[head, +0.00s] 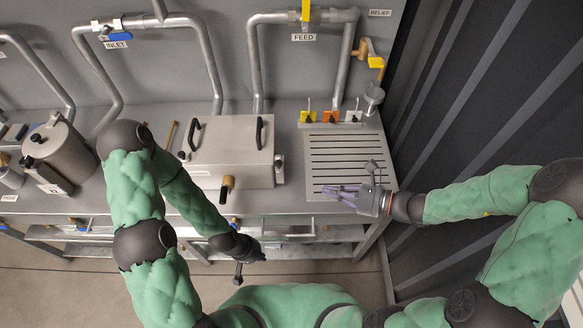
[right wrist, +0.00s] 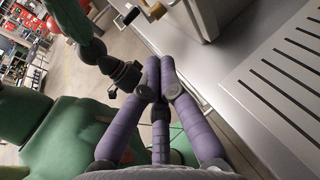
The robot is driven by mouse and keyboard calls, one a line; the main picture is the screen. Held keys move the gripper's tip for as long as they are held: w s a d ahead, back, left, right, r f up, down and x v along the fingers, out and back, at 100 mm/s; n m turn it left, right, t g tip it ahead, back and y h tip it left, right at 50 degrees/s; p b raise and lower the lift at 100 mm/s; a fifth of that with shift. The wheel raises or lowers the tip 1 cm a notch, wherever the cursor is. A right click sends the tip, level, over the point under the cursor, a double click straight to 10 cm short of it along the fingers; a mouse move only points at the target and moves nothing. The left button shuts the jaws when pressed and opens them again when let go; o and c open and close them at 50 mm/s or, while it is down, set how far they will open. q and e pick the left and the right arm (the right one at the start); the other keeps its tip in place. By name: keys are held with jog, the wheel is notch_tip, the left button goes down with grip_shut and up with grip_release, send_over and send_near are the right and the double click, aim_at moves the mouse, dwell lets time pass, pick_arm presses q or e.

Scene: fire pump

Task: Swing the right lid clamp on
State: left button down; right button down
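The grey box with a closed lid (head: 232,140) stands on the bench in the middle of the head view. The right lid clamp looks like the small grey piece (head: 279,165) at the box's right side; its exact position is too small to tell. A brass-coloured handle (head: 227,184) sits at the box's front. My right gripper (head: 328,190) is right of the box, over the slotted plate, apart from the clamp. In the right wrist view its purple fingers (right wrist: 160,62) come together with nothing between them. My left gripper (head: 240,274) hangs before the bench edge, its fingers unclear.
The slotted drain plate (head: 345,140) lies right of the box, with several coloured valve tags (head: 331,116) and a funnel (head: 373,94) behind it. Pipes (head: 256,60) run up the back wall. A round pot (head: 58,152) stands left. A dark ribbed wall (head: 470,110) bounds the right.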

aim_at(279, 166)
jog(key=shift+w+d+r+m+t, duration=0.25)
jog(key=shift+w+r+t, duration=0.1)
jog(key=shift+r, duration=0.2)
jog(key=shift+w+d+r+m+t, duration=0.15)
jog(key=shift+w+d+r+t, duration=0.15)
jog(key=shift+r, duration=0.25)
jog(key=shift+a, duration=0.1)
jog(key=b+x, duration=0.3)
jog(key=x, duration=1.1)
jog(key=shift+r, duration=0.2)
